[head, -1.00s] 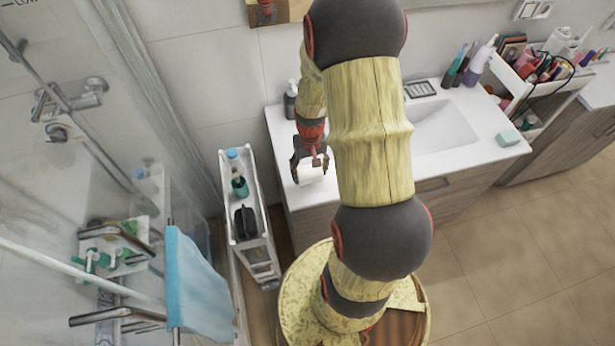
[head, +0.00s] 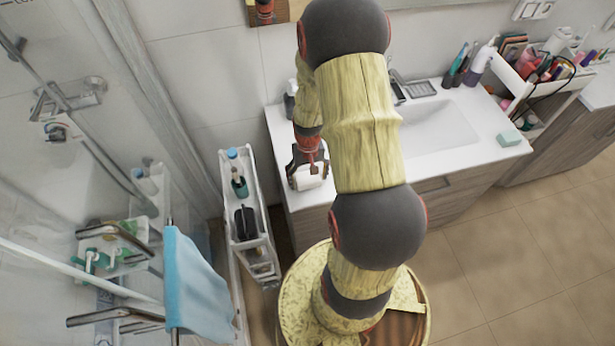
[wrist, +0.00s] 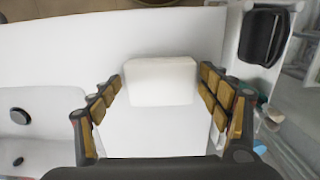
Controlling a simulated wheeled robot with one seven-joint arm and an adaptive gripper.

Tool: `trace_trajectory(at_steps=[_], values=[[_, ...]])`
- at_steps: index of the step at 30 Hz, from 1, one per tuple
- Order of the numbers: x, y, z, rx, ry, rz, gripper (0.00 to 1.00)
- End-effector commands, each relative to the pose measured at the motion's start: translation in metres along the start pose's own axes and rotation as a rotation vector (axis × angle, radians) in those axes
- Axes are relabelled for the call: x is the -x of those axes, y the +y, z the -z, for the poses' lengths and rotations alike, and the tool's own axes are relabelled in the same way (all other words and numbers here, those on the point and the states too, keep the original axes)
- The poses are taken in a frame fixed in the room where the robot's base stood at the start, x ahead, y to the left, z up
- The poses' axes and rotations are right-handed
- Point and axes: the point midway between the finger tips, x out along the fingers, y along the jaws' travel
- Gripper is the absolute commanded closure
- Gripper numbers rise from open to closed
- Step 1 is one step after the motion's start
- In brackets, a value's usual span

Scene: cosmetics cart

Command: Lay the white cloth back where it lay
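The white cloth (head: 307,178) is a small, pale folded block at the left front of the white counter. In the wrist view the cloth (wrist: 161,81) sits between my fingertips, with a thin gap at each side. My gripper (head: 308,168) is over the counter, around the cloth, and looks open. In the wrist view my gripper (wrist: 161,76) has its two padded fingers spread on either side of the cloth. The cloth appears to rest on the counter, but its underside is hidden.
The washbasin (head: 435,128) lies right of my arm. A dark soap bottle (head: 290,100) stands behind my gripper. A narrow white cart (head: 228,205) with bottles stands left of the counter. A green block (head: 510,138) is at the counter's right. A blue towel (head: 195,290) hangs at lower left.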

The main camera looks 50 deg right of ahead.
Motion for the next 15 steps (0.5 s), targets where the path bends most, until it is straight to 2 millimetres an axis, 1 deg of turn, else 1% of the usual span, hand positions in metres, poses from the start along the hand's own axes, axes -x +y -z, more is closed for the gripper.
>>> trace_trajectory(at_steps=[10,13,15], values=[[0.001,0.000,0.000,0.000,0.000,0.000,0.18],[0.006,0.000,0.000,0.000,0.001,0.000,0.18],[0.015,0.000,0.001,0.000,0.004,0.000,0.18]])
